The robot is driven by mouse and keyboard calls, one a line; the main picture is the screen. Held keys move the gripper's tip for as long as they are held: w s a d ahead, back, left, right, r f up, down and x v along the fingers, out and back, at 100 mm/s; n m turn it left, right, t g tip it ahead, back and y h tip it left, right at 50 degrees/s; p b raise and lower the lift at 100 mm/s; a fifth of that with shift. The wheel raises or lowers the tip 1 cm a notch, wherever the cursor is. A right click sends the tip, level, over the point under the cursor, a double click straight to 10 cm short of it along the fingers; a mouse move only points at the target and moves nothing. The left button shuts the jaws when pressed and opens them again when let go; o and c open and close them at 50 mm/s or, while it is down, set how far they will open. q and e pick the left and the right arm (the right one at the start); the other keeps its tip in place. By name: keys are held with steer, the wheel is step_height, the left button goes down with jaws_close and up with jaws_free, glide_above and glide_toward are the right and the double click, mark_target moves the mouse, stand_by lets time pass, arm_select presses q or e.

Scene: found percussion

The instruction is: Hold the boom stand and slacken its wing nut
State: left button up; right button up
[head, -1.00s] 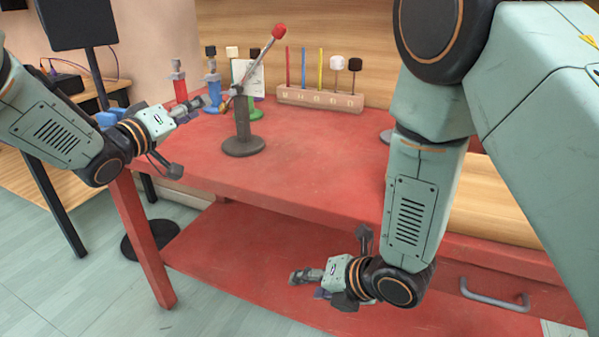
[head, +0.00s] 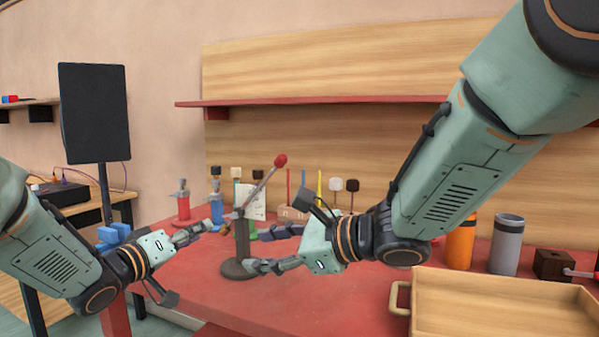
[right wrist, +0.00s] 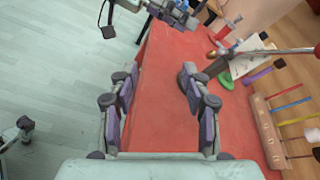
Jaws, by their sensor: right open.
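The boom stand (head: 242,241) is a dark post on a round base on the red table, with a slanted rod ending in a red ball. Its rod (right wrist: 280,52) also shows in the right wrist view. The wing nut is too small to tell clearly at the clamp (head: 237,214). My left gripper (head: 191,262) is left of the stand, fingers apart and empty. My right gripper (head: 258,249) is at the stand's right, its lower finger overlapping the base in the head view. In the right wrist view its open jaws (right wrist: 158,80) have only table between them; the stand is beyond the right finger.
Behind the stand are a red stand (head: 183,205), a blue stand (head: 216,208) and a wooden rack (head: 293,214) with mallets. An orange cylinder (head: 460,245), a grey cylinder (head: 506,246) and a wooden tray (head: 500,283) are at the right. A black panel (head: 95,112) stands at the left.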

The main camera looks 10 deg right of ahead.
mark_target(285, 160)
steer(key=w+d+r+m+t+h, duration=0.2)
steer(key=w+r+m, duration=0.2)
steer(key=m, duration=0.2)
steer(key=w+d+r+m+t+h, duration=0.2)
steer(key=w+d+r+m+t, duration=0.1)
steer(key=m, duration=0.3)
steer(key=w+d+r+m+t+h, duration=0.2)
steer(key=w+r+m+t, duration=0.1)
steer(key=w+r+m, duration=0.2)
steer(key=shift+w+d+m, duration=0.15)
steer(key=shift+d+m, duration=0.05)
steer(key=shift+m, duration=0.4)
steer(key=shift+x, duration=3.45)
jaws_close()
